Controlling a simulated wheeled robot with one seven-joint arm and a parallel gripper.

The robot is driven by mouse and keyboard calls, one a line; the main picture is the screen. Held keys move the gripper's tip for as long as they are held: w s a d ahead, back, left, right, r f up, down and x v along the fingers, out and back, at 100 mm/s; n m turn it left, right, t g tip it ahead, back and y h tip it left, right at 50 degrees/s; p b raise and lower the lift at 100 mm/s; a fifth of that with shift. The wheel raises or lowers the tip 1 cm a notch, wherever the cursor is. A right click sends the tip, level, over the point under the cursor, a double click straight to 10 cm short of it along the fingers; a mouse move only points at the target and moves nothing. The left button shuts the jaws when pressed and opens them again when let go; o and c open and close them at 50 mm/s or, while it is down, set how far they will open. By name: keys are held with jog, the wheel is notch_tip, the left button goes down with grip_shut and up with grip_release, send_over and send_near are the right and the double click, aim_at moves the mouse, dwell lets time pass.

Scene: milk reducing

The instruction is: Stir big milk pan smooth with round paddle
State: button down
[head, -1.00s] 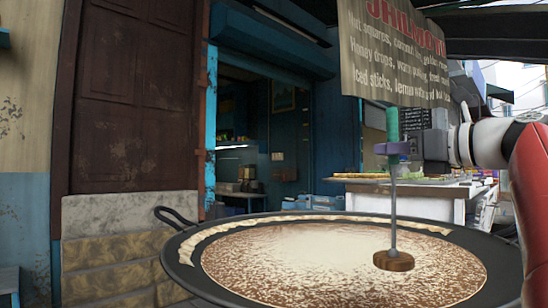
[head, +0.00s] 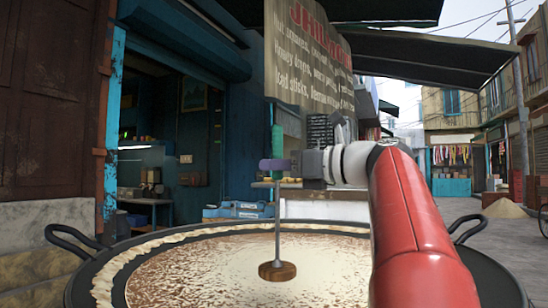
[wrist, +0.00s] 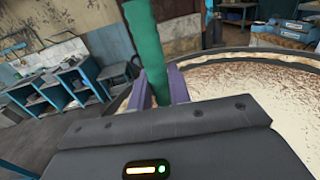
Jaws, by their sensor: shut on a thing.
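The big pan (head: 84,285) is a wide dark pan with looped handles, holding pale milk (head: 225,262) with brown speckled patches and a creamy crust along the far edge. The round paddle has a green handle (head: 277,140), a thin metal rod and a round wooden disc (head: 277,271). The disc is at the milk's surface near the pan's middle, and the rod is upright. My gripper (head: 273,165) is shut on the green handle above the pan. In the wrist view the purple fingers clasp the green handle (wrist: 146,45). My red forearm hides the pan's right part.
A blue-framed shop front (head: 170,120) stands behind the pan, with blue crates (head: 238,210) by a counter. A hanging sign (head: 308,55) is above. Open street (head: 500,235) lies to the right. The wrist view shows blue tables (wrist: 70,80) at left.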

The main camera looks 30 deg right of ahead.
notch_tip(320, 180, down, 7)
jog(key=b, duration=0.4)
jog(key=shift+s, duration=0.1)
dwell(0.9)
